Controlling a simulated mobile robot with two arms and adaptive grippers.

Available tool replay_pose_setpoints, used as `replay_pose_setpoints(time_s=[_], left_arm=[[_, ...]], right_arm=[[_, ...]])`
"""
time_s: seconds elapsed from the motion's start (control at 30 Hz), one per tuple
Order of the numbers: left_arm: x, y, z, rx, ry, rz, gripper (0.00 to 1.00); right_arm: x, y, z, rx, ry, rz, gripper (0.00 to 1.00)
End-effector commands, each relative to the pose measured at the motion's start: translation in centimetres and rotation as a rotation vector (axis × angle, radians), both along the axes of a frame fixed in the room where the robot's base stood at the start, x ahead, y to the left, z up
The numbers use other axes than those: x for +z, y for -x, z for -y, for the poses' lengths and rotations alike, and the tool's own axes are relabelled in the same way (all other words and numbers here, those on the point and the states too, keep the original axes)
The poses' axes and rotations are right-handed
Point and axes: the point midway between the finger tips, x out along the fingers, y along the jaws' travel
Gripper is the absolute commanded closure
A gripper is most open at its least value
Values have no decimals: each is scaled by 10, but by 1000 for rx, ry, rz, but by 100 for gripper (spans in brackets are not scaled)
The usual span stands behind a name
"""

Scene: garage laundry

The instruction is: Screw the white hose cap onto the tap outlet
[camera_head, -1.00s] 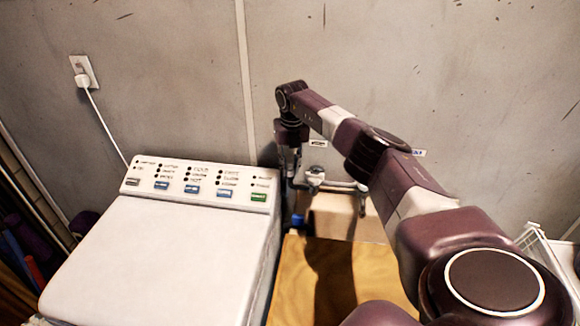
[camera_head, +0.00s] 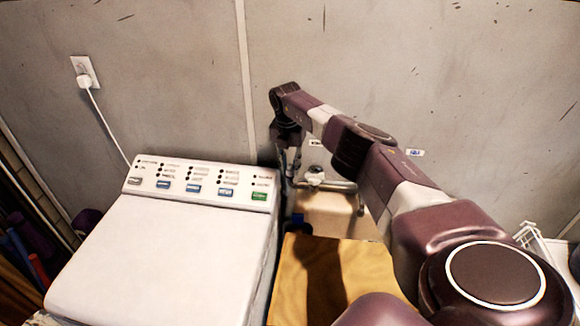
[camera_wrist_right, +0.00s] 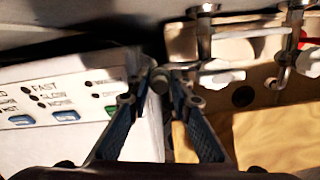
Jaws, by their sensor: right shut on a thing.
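My right gripper (camera_head: 290,174) hangs down in the gap between the washing machine and the taps. In the right wrist view its fingertips (camera_wrist_right: 160,86) are closed around a small pale round piece, which looks like the white hose cap (camera_wrist_right: 158,80). Its hose is not clear in the dark gap. A metal tap (camera_head: 315,178) stands just right of the gripper; in the wrist view this tap (camera_wrist_right: 205,38) is apart from the cap. Another tap (camera_wrist_right: 291,45) with a red part is farther right. The tap outlet is hard to make out. My left gripper is out of view.
The white washing machine (camera_head: 165,255) stands close on the left of the gripper. The wall (camera_head: 400,80) is close behind.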

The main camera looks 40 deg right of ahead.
Motion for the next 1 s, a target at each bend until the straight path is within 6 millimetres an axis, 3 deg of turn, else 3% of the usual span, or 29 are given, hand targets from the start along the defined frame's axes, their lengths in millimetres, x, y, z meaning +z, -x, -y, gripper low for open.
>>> replay_pose_setpoints(time_s=[0.3,0.6,0.63,0.8,1.0], left_arm=[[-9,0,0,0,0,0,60],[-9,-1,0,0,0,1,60],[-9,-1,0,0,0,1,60],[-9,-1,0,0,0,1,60],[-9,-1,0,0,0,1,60]], right_arm=[[-1,-1,1,-401,2,2,100],[1,0,1,-451,2,2,100],[1,0,1,-450,2,2,78],[1,0,1,-449,2,1,60],[0,0,1,-448,1,0,60]])
